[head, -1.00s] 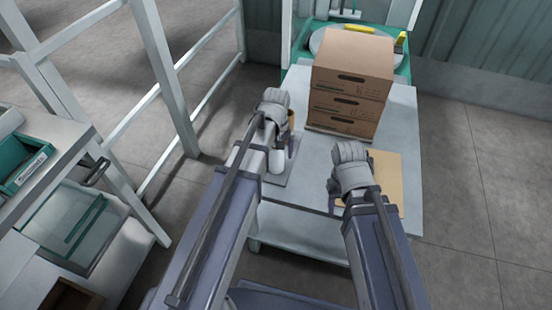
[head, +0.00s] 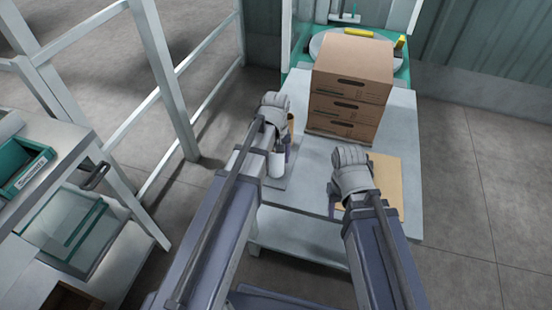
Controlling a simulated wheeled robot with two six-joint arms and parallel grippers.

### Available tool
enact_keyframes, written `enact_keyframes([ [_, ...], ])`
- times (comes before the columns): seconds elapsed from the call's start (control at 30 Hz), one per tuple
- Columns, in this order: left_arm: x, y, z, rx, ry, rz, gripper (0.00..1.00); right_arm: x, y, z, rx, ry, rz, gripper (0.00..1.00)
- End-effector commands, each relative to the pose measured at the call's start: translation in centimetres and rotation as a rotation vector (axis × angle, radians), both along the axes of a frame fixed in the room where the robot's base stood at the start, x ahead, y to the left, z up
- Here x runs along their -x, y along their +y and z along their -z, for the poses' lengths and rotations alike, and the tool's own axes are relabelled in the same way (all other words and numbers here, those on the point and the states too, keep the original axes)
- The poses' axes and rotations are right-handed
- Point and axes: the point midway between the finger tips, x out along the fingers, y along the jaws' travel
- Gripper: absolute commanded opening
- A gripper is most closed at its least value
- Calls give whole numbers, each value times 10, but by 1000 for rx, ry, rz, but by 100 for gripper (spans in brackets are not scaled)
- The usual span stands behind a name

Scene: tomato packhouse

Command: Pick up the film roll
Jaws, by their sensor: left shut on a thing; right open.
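My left gripper (head: 288,144) is at the left side of the table, shut on what appears to be the film roll. The film roll is mostly hidden by the gripper and wrist; a brown end (head: 290,122) shows beside the fingers, and a white cylinder (head: 277,164) shows just below them. I cannot tell whether the brown and white pieces are one object, or whether there is a gap under them. My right gripper (head: 334,200) is open and empty above the tan board on the table, its fingers partly hidden by its wrist.
The grey table (head: 402,130) carries a stack of brown cartons (head: 352,70) at the back centre and a tan board (head: 388,180) at the right. A grey plate (head: 273,183) lies under the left gripper. A white rail frame (head: 165,80) stands at the left.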

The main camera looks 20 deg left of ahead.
Motion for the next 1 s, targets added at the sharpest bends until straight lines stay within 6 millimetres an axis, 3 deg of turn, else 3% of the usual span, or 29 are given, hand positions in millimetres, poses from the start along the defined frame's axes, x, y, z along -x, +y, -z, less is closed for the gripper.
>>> enact_keyframes([
  [0.47,0,0,-25,0,0,0,28,0,0,-25,0,0,0,50],
  [1.0,0,0,-98,0,0,0,28,0,0,-98,0,0,1,50],
])
